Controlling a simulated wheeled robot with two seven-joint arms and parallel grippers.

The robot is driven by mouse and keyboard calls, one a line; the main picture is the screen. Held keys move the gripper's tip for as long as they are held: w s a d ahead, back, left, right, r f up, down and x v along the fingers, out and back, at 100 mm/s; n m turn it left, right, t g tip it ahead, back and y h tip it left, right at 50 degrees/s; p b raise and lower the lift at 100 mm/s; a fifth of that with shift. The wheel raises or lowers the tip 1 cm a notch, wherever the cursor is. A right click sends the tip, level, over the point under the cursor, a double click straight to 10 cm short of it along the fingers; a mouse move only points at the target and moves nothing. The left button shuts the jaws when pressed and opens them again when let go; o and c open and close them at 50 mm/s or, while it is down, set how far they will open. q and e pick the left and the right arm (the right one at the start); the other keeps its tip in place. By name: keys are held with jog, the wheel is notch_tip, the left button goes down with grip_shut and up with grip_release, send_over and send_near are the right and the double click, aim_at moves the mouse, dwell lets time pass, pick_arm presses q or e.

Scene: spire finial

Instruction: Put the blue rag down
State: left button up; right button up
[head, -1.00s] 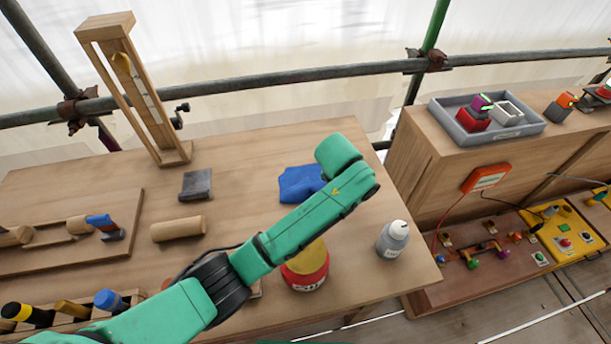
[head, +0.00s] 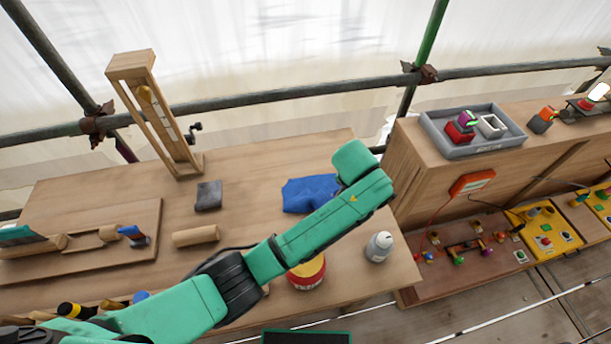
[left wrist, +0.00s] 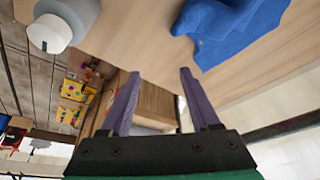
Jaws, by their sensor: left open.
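The blue rag (head: 309,193) lies crumpled on the wooden workbench (head: 240,165), toward its back right. In the left wrist view the rag (left wrist: 232,28) lies on the wood at the upper right, apart from the fingers. My left gripper (left wrist: 158,82) is open, with nothing between its two purple fingers. In the head view my green left arm reaches across the bench, its end beside the rag's right side; the fingers are hidden there. My right gripper is in neither view.
A grey-white bottle (head: 379,247) and a red-and-yellow tin (head: 307,272) stand near the bench's front right. A dark grey block (head: 208,196) and a wooden cylinder (head: 196,236) lie left of the rag. A grey tray (head: 472,142) sits on the cabinet at right.

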pick_arm(q)
jog(key=shift+s+d+r, duration=0.1)
jog(key=shift+s+r, duration=0.1)
jog(key=shift+r, duration=0.2)
jog(key=shift+f+b, duration=0.15)
jog(key=shift+b, duration=0.15)
jog(key=shift+c, duration=1.2)
jog(key=shift+f, duration=0.1)
jog(key=c, duration=0.6)
jog(key=w+a, duration=0.1)
jog(key=a, duration=0.3)
jog(key=w+a+f, duration=0.1)
jog(key=a, duration=0.3)
jog(key=w+a+f, duration=0.1)
jog(key=a, duration=0.4)
jog(key=shift+w+f, duration=0.15)
grip_shut()
notch_tip(320, 180, down, 2)
jog(key=shift+d+f, duration=0.1)
jog(key=shift+f, duration=0.15)
jog(key=shift+d+f, duration=0.15)
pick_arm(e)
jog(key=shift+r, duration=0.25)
pick_arm(q)
notch_tip(320, 180, down, 5)
jog(key=b, duration=0.3)
jog(key=shift+f, duration=0.2)
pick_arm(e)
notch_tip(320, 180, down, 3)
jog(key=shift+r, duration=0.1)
